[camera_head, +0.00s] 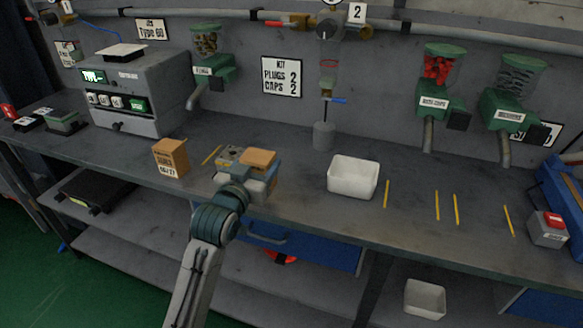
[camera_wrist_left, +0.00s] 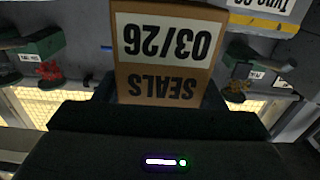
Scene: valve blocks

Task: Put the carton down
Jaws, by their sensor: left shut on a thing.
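The carton (camera_head: 258,158) is a brown box in my left gripper (camera_head: 248,172), over the front of the bench left of centre. A second brown carton (camera_head: 171,158), with a small white label, stands upright on the bench (camera_head: 300,185) to the left. My right gripper is not in view.
A white open bin (camera_head: 353,177) and a grey cylinder (camera_head: 324,136) stand right of my gripper. Yellow strips (camera_head: 437,206) mark the bench further right. A grey machine (camera_head: 135,90) stands at the back left. Green dispensers (camera_head: 435,100) hang on the wall.

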